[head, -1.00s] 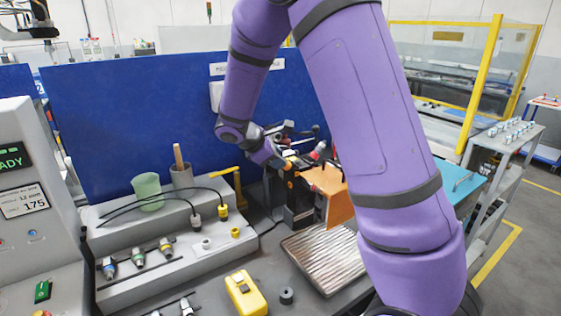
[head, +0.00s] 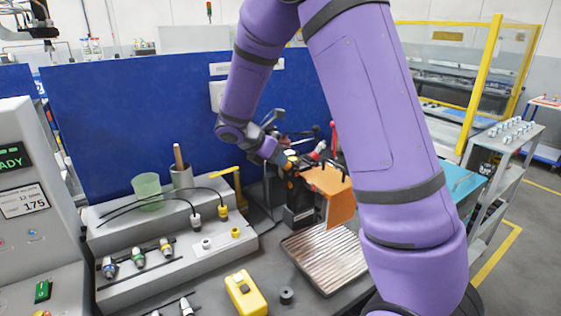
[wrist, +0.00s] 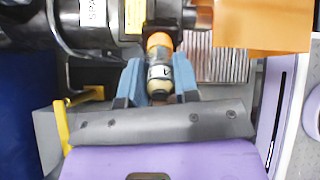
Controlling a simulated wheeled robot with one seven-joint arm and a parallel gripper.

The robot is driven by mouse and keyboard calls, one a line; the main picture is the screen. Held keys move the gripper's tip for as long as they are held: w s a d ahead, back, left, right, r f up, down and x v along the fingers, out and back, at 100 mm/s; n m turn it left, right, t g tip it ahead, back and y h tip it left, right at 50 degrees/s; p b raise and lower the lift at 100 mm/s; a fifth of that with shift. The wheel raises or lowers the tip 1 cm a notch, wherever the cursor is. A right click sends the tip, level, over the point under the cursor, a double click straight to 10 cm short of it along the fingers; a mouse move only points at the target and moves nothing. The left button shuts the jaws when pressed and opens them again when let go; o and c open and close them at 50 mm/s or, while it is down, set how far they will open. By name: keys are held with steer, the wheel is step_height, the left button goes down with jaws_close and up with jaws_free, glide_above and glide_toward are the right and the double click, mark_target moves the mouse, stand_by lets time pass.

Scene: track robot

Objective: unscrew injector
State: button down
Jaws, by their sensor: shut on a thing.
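The injector (wrist: 160,70) shows in the wrist view as a small cylinder with an orange upper part and a pale, labelled lower body. Its upper end meets a dark fitting on the machine. My gripper (wrist: 160,80) is shut on the injector, with a blue-grey finger on each side of its body. In the head view my gripper (head: 282,160) is small and partly hidden at the machine, left of the orange plate (head: 328,190). The injector is too small there to make out clearly.
A ribbed metal tray (head: 325,258) lies in front of the machine. A grey stepped rack (head: 175,245) with several injectors, a green cup (head: 147,190) and cables stands left. A yellow device (head: 245,292) lies in front. A blue panel (head: 120,120) stands behind.

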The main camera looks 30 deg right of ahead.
steer(key=n, duration=0.3)
steer(key=shift+n, duration=0.3)
steer(key=shift+a+r, duration=0.2)
steer(key=shift+v, duration=1.8)
